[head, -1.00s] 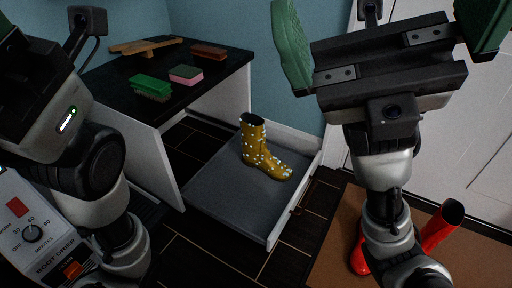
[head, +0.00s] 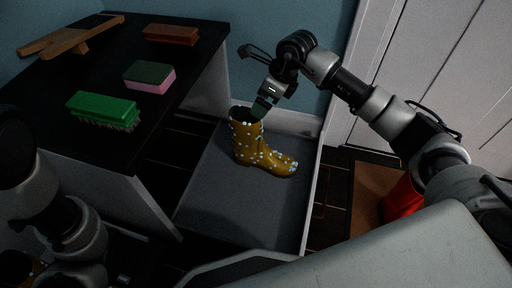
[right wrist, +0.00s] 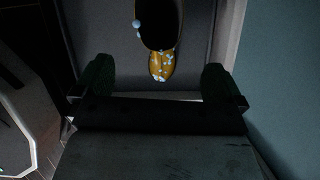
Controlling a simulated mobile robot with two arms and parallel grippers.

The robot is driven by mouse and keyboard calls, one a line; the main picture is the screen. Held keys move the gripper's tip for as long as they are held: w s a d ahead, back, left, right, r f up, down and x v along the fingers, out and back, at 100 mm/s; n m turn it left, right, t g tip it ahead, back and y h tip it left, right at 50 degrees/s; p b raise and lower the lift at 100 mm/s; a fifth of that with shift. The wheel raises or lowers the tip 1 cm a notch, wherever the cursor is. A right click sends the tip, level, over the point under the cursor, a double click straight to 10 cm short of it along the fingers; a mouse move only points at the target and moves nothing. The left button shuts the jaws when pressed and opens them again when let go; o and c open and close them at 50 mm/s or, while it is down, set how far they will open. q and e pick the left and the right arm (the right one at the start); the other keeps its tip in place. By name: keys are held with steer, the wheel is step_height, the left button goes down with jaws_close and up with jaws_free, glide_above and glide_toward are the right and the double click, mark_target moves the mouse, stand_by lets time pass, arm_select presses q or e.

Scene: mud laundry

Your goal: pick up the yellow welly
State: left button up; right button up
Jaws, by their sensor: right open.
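The yellow welly (head: 252,143) with pale spots stands upright on a grey tray (head: 240,205), its toe pointing right in the head view. My right gripper (head: 262,107) is above the boot's open top, seen partly edge-on. In the right wrist view, its two green fingers are spread wide with nothing between them (right wrist: 157,84). There the welly (right wrist: 163,62) shows just beyond the fingers, its dark opening cut by the top edge. I cannot tell whether the fingers touch the boot. My left gripper is out of view.
A black bench (head: 100,75) to the left carries a green brush (head: 103,108), a pink-and-green sponge (head: 150,77), a brown brush (head: 171,34) and a wooden piece (head: 68,36). A red boot (head: 401,197) stands on a brown mat at right. A wall is close behind the tray.

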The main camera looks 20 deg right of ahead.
steer(key=b, duration=0.3)
glide_toward(252, 119)
steer(key=shift+s+a+f, duration=0.35)
steer(key=shift+a+f, duration=0.1)
steer(key=shift+f, duration=0.15)
steer(key=shift+s+a+f, duration=0.35)
steer(key=shift+a+f, duration=0.15)
steer(key=shift+f, duration=0.15)
steer(key=shift+a+f, duration=0.1)
steer(key=shift+f, duration=0.1)
steer(key=b+x, duration=0.5)
steer(key=shift+w, duration=0.2)
steer(key=shift+r, duration=0.15)
steer(key=shift+c, duration=0.3)
steer(key=c, duration=1.4)
steer(key=shift+c, duration=0.6)
steer(key=shift+r, duration=0.1)
